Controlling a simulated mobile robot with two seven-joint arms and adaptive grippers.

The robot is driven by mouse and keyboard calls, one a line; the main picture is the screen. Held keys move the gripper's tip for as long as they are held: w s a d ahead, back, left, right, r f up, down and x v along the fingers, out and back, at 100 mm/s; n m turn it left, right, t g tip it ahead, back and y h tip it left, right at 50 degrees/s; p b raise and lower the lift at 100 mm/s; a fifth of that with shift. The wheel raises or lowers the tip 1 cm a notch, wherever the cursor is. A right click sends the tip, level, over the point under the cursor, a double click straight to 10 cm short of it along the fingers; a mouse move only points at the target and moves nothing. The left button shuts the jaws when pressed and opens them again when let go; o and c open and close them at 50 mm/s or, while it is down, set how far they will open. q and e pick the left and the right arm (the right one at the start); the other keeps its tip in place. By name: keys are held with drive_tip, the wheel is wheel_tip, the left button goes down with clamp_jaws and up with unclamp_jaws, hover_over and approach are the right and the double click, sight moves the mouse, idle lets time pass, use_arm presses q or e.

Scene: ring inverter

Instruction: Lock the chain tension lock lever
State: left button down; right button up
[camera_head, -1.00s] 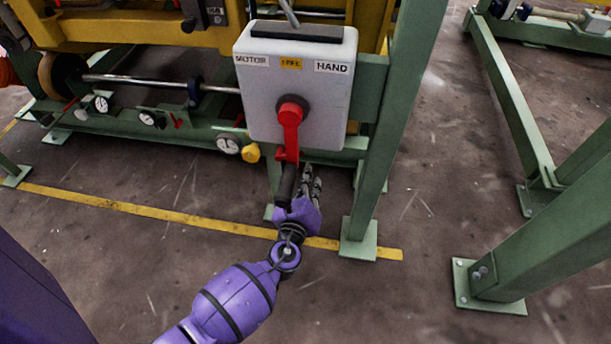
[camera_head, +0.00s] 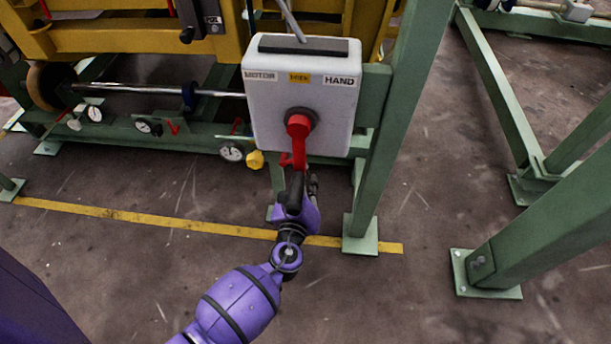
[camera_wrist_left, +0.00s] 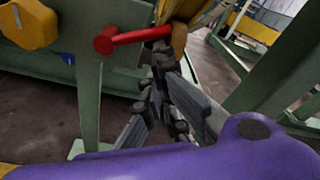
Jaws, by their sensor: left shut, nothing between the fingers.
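A red part (camera_head: 286,160) shows just below the switch box in the head view, partly hidden by the box. In the left wrist view a red lever (camera_wrist_left: 140,37) with a round end lies nearly level, close beyond the fingers. Which red part is the chain tension lock lever is not labelled. My left gripper (camera_head: 305,184) is below the switch box, seen from behind. In the wrist view its dark fingers (camera_wrist_left: 165,85) are together, with nothing visible held. Whether they touch the red lever I cannot tell. My right gripper is not in view.
The grey switch box (camera_head: 300,85), labelled MOTOR and HAND, has a red rotary handle (camera_head: 299,128) pointing down. A green post (camera_head: 395,130) stands right of my gripper. A yellow knob (camera_head: 255,160) and gauges are at left. The floor in front is open.

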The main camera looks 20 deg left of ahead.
use_arm(q)
drive_tip(key=shift+r+n, duration=0.15)
drive_tip(key=shift+n, duration=0.15)
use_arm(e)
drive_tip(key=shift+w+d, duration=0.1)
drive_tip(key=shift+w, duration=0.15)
use_arm(q)
drive_tip(key=shift+r+n+b, duration=0.35)
drive_tip(key=shift+n+b, duration=0.1)
drive_tip(key=shift+n, duration=0.05)
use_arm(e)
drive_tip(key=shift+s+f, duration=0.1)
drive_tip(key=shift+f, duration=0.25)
use_arm(q)
drive_tip(key=r+n+b, duration=0.1)
drive_tip(key=n, duration=0.1)
drive_tip(key=r+n+b, duration=0.1)
drive_tip(key=r+n+t+h+b, duration=0.1)
drive_tip(key=n, duration=0.1)
drive_tip(key=shift+a+r+n+b, duration=0.2)
drive_tip(key=shift+a+n+b, duration=0.1)
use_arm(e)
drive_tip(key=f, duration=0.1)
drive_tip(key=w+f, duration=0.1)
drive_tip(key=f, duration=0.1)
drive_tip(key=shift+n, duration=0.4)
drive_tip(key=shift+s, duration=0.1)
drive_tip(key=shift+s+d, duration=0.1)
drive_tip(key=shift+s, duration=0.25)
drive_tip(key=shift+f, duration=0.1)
